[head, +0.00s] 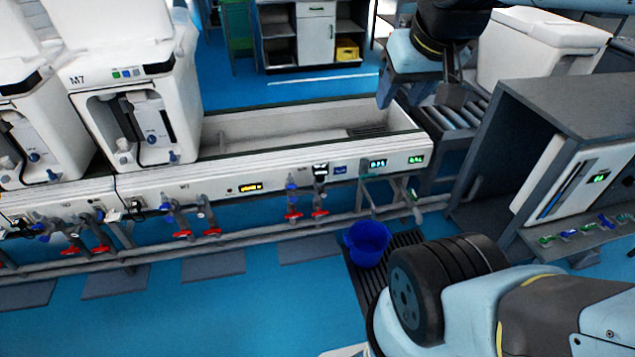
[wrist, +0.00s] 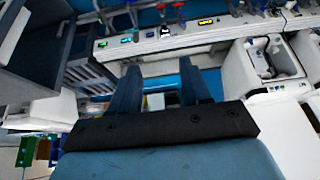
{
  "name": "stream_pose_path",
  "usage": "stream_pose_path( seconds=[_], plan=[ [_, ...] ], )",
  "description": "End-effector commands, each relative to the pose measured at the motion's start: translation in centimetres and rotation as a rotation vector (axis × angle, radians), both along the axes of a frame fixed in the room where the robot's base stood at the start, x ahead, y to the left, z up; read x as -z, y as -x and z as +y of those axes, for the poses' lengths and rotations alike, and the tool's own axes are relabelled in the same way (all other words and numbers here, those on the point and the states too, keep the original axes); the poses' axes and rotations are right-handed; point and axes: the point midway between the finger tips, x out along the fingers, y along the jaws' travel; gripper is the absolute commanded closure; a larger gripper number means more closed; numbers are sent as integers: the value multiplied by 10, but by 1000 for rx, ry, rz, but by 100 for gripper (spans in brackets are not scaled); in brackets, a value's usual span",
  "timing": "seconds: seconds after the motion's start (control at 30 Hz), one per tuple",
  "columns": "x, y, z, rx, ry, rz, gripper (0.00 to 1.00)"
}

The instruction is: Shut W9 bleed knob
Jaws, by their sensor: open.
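My gripper (wrist: 160,75) is open and empty in the wrist view, its two dark blue fingers spread apart. In the head view it hangs from the top, above the right end of the long white bench (head: 240,184). Below the bench's front panel, right of centre, is a valve group with a blue knob (head: 290,186) and red handles (head: 293,215). My gripper is apart from all knobs.
A white M7 unit (head: 128,95) stands on the bench at left, with more valves with red handles (head: 212,231) below. A blue bucket (head: 367,243) stands on a floor grate. A grey cabinet (head: 560,110) fills the right. Blue floor in front is partly clear.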

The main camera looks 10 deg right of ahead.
Motion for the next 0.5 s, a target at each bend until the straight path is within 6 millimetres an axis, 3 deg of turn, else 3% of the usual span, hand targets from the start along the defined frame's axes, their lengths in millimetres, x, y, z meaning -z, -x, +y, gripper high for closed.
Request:
stream_pose_path(
  seconds=[0.13,0.23,0.5],
  plan=[
    [-1,-12,0,-2,5,-8,41],
    [0,-34,-1,-7,14,-25,41],
    [8,-127,-4,-35,52,-110,41]
  ],
)
